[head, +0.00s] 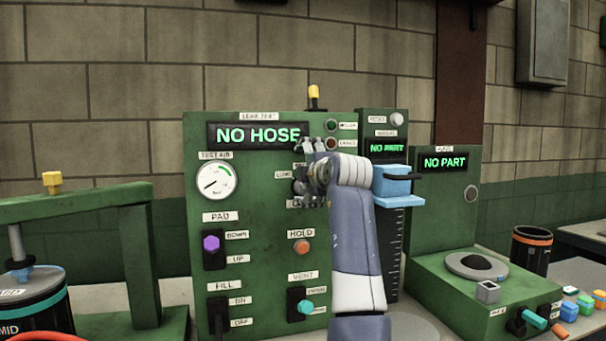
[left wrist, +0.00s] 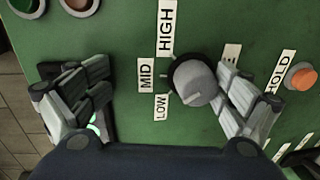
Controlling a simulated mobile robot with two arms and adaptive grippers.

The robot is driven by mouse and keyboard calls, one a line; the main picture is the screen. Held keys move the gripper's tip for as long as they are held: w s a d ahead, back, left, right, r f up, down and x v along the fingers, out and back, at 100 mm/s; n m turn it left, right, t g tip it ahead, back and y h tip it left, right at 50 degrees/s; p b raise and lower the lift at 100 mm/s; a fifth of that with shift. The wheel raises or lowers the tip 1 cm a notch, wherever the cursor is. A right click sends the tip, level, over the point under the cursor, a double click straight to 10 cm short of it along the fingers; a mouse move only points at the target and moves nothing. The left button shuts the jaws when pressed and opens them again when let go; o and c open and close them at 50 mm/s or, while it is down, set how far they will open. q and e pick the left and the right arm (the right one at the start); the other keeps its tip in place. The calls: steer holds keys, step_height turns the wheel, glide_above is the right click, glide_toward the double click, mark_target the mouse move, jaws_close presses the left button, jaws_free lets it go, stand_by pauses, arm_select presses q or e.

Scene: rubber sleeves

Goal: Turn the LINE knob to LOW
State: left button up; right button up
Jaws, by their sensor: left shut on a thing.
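The LINE knob (left wrist: 195,83) is a round grey knob on a dark base on the green panel. In the left wrist view the labels HIGH (left wrist: 166,27), MID (left wrist: 146,75) and LOW (left wrist: 161,107) stand beside it. I cannot tell for sure which label it points at. In the head view my left gripper (head: 312,172) covers most of the knob. My right gripper is not in view.
The leak test panel (head: 265,215) also carries a gauge (head: 216,181), a purple PAD knob (head: 211,243), an orange HOLD button (head: 302,247) and a teal-tipped VENT lever (head: 305,307). A blue block (head: 392,184) stands close right of my arm.

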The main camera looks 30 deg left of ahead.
arm_select(q)
steer(key=shift+s+d+r+b, duration=0.4)
steer(key=shift+s+d+r, duration=0.2)
steer(key=shift+d, duration=0.15)
steer(key=c, duration=0.5)
steer(key=shift+s+d+f, duration=0.1)
steer(key=shift+s+d, duration=0.1)
steer(key=shift+d, duration=0.15)
steer(key=f+b+v, duration=0.1)
steer(key=b+v, duration=0.2)
steer(key=v, duration=0.7)
steer(key=shift+s, duration=0.25)
